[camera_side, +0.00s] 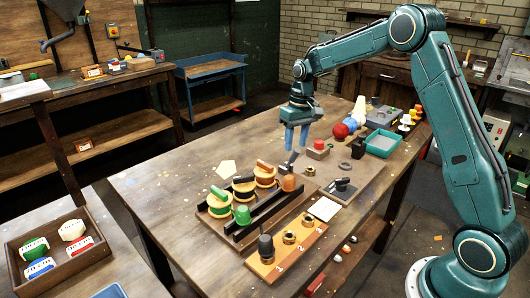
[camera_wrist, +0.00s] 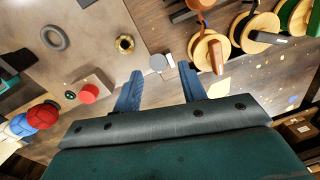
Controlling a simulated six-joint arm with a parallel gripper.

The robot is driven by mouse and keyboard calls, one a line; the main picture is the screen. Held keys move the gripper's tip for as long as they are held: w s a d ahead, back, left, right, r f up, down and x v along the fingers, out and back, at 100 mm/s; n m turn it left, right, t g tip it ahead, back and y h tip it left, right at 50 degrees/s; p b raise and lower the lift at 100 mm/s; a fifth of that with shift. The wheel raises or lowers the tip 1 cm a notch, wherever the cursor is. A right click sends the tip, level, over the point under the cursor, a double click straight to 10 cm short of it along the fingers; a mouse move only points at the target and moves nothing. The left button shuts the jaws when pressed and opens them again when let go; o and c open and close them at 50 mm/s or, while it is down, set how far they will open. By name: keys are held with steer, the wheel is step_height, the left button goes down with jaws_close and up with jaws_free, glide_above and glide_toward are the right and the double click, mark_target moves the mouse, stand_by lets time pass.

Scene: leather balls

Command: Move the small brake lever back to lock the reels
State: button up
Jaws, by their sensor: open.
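A row of reels (camera_side: 243,189) with coloured handles stands on a dark-railed wooden board. Part of the row also shows at the top right of the wrist view (camera_wrist: 208,54). A small dark lever (camera_side: 290,161) stands near the far end of the row and seems to be the brake lever. In the wrist view, a small grey round piece with a pale tab (camera_wrist: 158,62) lies between and beyond the fingertips; I cannot tell for sure if it is that lever. My gripper (camera_side: 297,148), with blue fingers (camera_wrist: 160,76), is open, empty and pointing down above this end. No contact shows.
A wooden stand with a dark knob (camera_side: 266,246) is in front. The table's left side is mostly clear.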

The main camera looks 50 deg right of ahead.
mark_target(294, 154)
steer(key=shift+a+f, duration=0.2)
steer(key=shift+f, duration=2.35)
jaws_close()
